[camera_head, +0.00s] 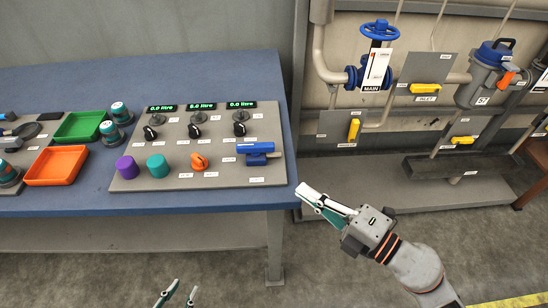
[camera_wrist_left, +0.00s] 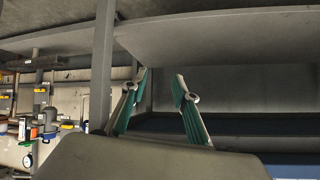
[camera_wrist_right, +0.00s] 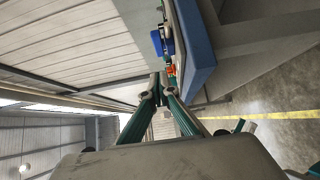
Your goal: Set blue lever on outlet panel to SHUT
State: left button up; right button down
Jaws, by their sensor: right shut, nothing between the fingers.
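The blue lever (camera_head: 258,151) lies on the right end of a grey control panel (camera_head: 222,136) on the blue table. Its handle points right; small labels beside it are too small to read. My right gripper (camera_head: 303,191) is shut and empty, just off the table's right edge, right of and nearer than the lever. It also shows shut in the right wrist view (camera_wrist_right: 158,80), with a blue part (camera_wrist_right: 162,42) beyond it that looks like the lever. My left gripper (camera_head: 182,285) is open and empty, low in front of the table. It also shows open in the left wrist view (camera_wrist_left: 162,76).
The panel also carries an orange knob (camera_head: 199,161), a purple button (camera_head: 126,167), a teal button (camera_head: 158,165) and several black knobs below displays. Green (camera_head: 81,127) and orange (camera_head: 56,166) trays stand left. Pipework with a blue valve wheel (camera_head: 380,31) and yellow levers (camera_head: 425,89) stands right.

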send_near(262, 151)
jog(key=a, duration=0.4)
jog(key=shift+r, duration=0.2)
jog(key=w, duration=0.3)
jog(key=shift+f+b, duration=0.2)
jog(key=shift+b, duration=0.2)
pick_arm(q)
jog(key=shift+s+a+f, duration=0.1)
jog(key=shift+f, duration=0.3)
pick_arm(e)
jog(key=shift+w+r, duration=0.15)
jog(key=shift+w, duration=0.45)
pick_arm(q)
jog(key=shift+s+f, duration=0.1)
jog(key=shift+f, duration=0.05)
pick_arm(e)
jog(key=shift+w+d+y+b, duration=0.1)
jog(key=shift+y+b, duration=0.2)
pick_arm(q)
jog(key=shift+f, duration=0.15)
pick_arm(e)
jog(key=shift+n+g, duration=0.4)
jog(key=shift+g, duration=0.1)
